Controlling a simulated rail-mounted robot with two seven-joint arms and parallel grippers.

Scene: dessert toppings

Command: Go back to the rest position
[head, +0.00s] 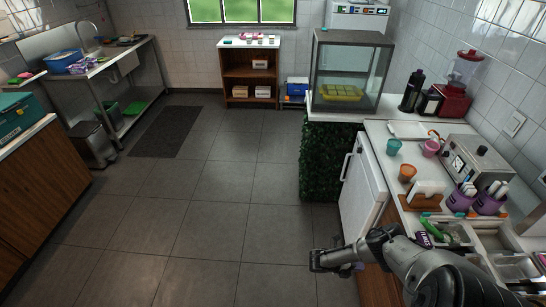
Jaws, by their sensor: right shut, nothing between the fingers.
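My right arm comes in from the lower right of the head view and reaches left across the front edge of the counter (383,130). My right gripper (316,262) is at the arm's left end, over the grey floor tiles beside the counter front. It is shut and empty, and touches nothing that I can see. My left gripper and left arm do not show in the view.
On the right counter stand an orange cup (407,173), teal cup (393,147), pink cup (430,148), purple holders (460,199) and topping trays (493,235). A glass case (349,70) stands further back. The tiled floor (220,215) in the middle is clear.

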